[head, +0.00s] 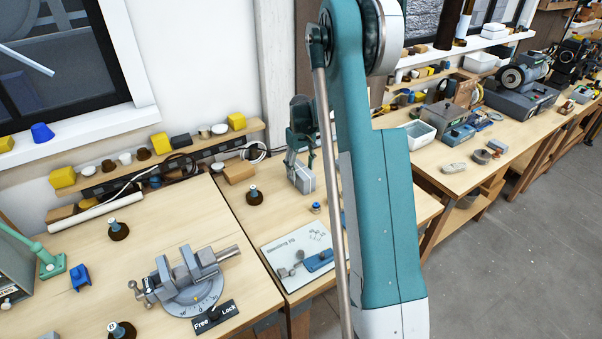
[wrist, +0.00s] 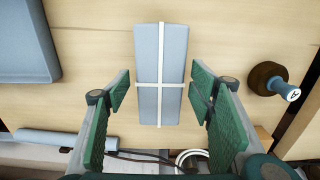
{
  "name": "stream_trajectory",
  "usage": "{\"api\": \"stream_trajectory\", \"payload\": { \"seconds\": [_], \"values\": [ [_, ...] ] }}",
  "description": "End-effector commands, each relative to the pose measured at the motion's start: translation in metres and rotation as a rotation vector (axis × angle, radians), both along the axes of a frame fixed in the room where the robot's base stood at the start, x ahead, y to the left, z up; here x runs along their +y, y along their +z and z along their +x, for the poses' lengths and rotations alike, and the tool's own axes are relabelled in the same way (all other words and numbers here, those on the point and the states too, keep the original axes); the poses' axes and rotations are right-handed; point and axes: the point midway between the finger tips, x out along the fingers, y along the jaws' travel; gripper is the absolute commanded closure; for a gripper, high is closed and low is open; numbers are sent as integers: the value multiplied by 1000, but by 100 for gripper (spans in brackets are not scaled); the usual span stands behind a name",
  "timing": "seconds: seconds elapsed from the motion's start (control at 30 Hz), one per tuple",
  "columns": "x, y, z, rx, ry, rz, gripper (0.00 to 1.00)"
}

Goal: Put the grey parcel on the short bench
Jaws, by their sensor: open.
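The grey parcel (head: 304,180) lies on the wooden middle bench (head: 235,205) in the head view. In the wrist view the parcel (wrist: 148,60) is a long grey block with crossed white bands. My gripper (head: 300,158) is at the parcel, pointing down, with my arm rising in front. In the wrist view my gripper (wrist: 161,92) is open, one green-padded finger on each side of the parcel, with visible gaps to both. The frames do not label which bench is the short one.
A dark brown knob (head: 254,196) stands left of the parcel; it shows in the wrist view (wrist: 266,78) too. A printed board (head: 300,258) lies at the bench's front. A vise (head: 190,280) stands on the left bench. A blue-grey object (wrist: 25,45) is nearby.

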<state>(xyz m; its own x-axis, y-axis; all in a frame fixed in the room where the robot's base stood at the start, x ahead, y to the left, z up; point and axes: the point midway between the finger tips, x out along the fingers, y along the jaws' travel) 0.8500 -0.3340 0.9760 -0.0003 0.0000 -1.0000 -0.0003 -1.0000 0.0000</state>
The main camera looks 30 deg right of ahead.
Motion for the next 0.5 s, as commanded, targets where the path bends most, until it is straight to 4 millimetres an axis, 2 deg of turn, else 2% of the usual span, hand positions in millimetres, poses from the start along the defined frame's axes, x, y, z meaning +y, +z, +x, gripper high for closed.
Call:
{"api": "stream_trajectory", "payload": {
  "seconds": [0.5],
  "values": [
    [0, 77, 0, 0, 0, 0, 46]
  ]
}}
